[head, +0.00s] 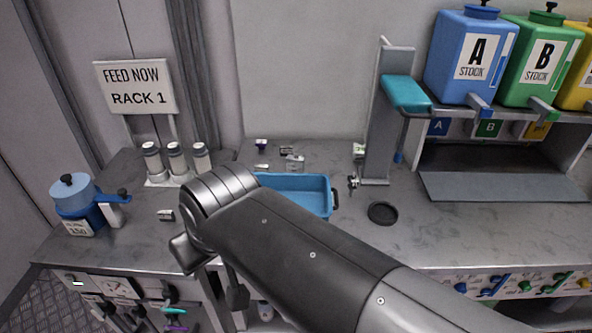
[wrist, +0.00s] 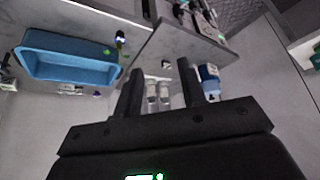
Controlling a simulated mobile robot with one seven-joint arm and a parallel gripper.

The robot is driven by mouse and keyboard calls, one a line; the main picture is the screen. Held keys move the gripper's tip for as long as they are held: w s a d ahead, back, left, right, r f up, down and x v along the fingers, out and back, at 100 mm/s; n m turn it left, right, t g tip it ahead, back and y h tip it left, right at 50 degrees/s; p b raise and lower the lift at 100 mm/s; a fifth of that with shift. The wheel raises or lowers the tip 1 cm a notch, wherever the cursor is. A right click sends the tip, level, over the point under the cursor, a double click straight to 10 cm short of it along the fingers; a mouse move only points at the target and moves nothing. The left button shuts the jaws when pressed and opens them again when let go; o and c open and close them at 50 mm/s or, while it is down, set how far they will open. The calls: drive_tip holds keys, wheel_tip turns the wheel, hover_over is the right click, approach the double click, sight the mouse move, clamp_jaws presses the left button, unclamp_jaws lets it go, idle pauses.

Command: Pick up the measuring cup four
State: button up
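No thing in view carries a readable "four", so I cannot tell which one is measuring cup four. Small coloured handled pieces hang on the counter's front: a teal one (head: 174,310) and a purple one (head: 176,327) at lower left, and several blue, green and yellow ones (head: 497,288) at right. Their exact shapes are too small to tell. In the wrist view my gripper (wrist: 160,68) is open, with nothing between its fingers. In the head view my arm crosses the middle foreground, hiding part of the counter front.
A blue tray (head: 332,196) sits mid-counter, with small loose items behind it. A grey stand (head: 378,140), a black disc (head: 382,213) and stock tanks (head: 470,57) are right.

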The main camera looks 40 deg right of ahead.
drive_tip(key=shift+o, duration=0.5)
drive_tip(key=o, duration=0.8)
drive_tip(key=shift+c, duration=0.2)
